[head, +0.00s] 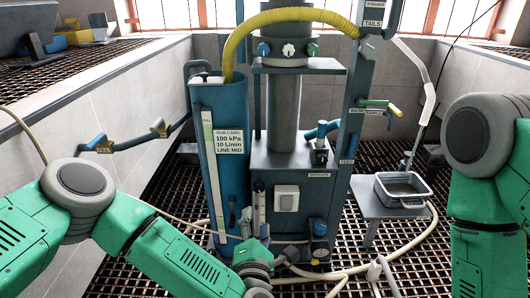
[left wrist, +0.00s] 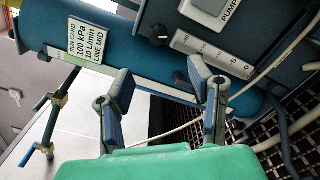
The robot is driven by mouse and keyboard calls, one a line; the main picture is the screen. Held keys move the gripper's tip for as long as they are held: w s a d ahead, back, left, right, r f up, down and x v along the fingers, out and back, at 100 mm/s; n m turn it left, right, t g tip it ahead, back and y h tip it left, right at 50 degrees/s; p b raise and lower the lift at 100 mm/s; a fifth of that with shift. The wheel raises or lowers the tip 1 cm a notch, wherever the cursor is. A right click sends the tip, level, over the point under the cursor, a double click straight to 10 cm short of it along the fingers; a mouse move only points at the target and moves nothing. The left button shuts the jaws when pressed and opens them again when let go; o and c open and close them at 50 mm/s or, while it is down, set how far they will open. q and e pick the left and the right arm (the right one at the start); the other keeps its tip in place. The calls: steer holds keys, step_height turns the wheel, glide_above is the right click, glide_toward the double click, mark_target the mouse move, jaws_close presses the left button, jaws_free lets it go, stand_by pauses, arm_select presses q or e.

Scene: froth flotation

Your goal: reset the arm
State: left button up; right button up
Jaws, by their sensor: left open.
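My left arm (head: 150,245), green with grey joints, comes in from the left and reaches to the front of the flotation rig. My left gripper (head: 247,217) is in front of the lower part of the blue column (head: 236,180), beside the pump housing. In the left wrist view its two fingers (left wrist: 160,75) are spread apart with nothing between them. The column and its scale lie behind them; I cannot tell whether a finger touches them. My right arm (head: 485,200) stands at the right edge; its gripper is out of view.
The pump housing (head: 318,222) and flow meter (left wrist: 212,54) are close to the left gripper. A grey tray (head: 383,199) sits on a small stand at right. Pale hoses (head: 418,240) cross the grated floor. A yellow hose (head: 290,14) arches above. A wall pipe (head: 135,142) is at left.

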arm_select(q)
steer(key=s+d+f+m+g+h, duration=0.2)
steer(key=s+f+m+g+h, duration=0.3)
steer(key=s+f+m, duration=0.5)
steer(key=s+a+f+m+g+y, duration=0.1)
steer(key=s+a+f+m+g, duration=0.3)
steer(key=s+a+m, duration=0.25)
steer(key=s+a+f+m+g, duration=0.5)
steer(key=s+a+m, duration=0.1)
steer(key=s+a, duration=0.15)
steer(key=s+a+r+m+g+y+p, duration=0.1)
steer(key=s+a+r+m+g+y, duration=0.25)
steer(key=s+a, duration=0.65)
step_height(320, 180, up, 14)
steer(key=w+a+p, duration=0.2)
steer(key=p, duration=1.3)
steer(key=shift+r, duration=0.25)
steer(key=shift+w, duration=0.1)
stand_by(2.1)
